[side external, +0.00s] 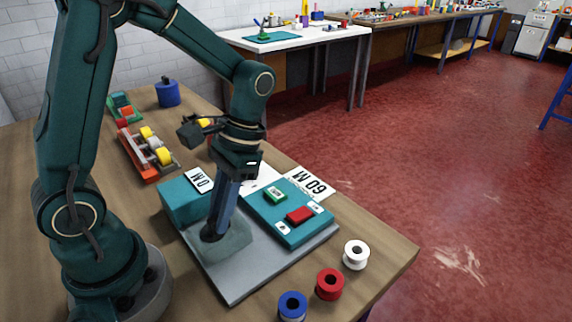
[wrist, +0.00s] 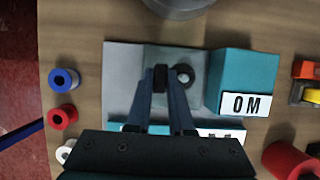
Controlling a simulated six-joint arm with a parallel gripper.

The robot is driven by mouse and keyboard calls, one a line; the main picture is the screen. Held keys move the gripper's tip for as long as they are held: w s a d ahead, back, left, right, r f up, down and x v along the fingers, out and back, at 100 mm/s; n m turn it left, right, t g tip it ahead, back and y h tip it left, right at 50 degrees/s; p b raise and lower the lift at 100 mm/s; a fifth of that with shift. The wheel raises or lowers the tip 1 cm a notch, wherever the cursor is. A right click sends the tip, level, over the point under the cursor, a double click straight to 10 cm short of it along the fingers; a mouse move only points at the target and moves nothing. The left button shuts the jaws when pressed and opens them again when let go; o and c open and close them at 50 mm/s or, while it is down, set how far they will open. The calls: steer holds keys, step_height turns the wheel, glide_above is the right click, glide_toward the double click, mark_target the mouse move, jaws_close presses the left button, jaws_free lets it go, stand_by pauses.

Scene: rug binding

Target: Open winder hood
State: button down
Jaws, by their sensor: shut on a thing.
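The winder hood (side external: 236,242) is a pale, see-through grey-green cover low on a grey base plate (side external: 240,285). It looks down over the plate, with no clear gap beneath it. In the wrist view the hood (wrist: 190,58) shows a dark round part (wrist: 185,75) in or under it. My gripper (side external: 211,233) points down at the hood, and its fingertips (wrist: 160,78) meet at a dark piece on it. The fingers are shut on this piece, apparently the hood's handle, which they mostly hide.
A teal box (side external: 180,208) labelled "0 M" stands beside the hood. A teal panel (side external: 262,222) with green and red parts lies on the other side. White (side external: 356,254), red (side external: 330,284) and blue (side external: 292,305) spools stand near the table edge. A rack of rolls (side external: 150,152) is behind.

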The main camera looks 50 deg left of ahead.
steer(key=d, duration=0.6)
steer(key=shift+w+d, duration=0.1)
steer(key=shift+d, duration=0.3)
steer(key=c, duration=0.8)
jaws_free()
steer(key=shift+v, duration=2.6)
steer(key=shift+a+r, duration=0.1)
